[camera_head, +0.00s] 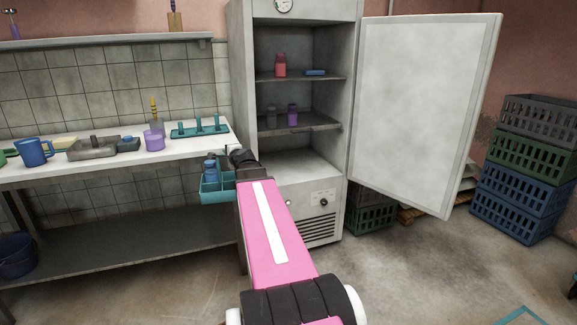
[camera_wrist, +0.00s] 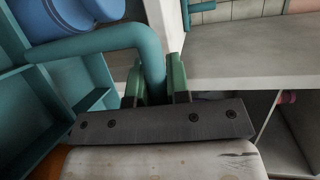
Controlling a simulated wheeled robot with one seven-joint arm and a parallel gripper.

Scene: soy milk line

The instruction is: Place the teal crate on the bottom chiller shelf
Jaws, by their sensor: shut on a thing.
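The teal crate (camera_head: 214,194) hangs in front of the counter's right end, left of the chiller. It has compartments and a blue bottle (camera_head: 210,170) in it. In the wrist view my gripper (camera_wrist: 158,82) is shut on the crate's handle (camera_wrist: 105,40), with green fingers on either side of it; the crate wall (camera_wrist: 12,40) fills the left. The chiller (camera_head: 240,60) stands open. Its bottom shelf (camera_head: 300,166) is the bare floor of the compartment. My pink arm hides part of the crate and the gripper in the head view.
The open chiller door (camera_head: 425,100) swings out to the right. The counter (camera_head: 90,170) with mugs and trays is at left. Stacked crates (camera_head: 525,165) stand at right.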

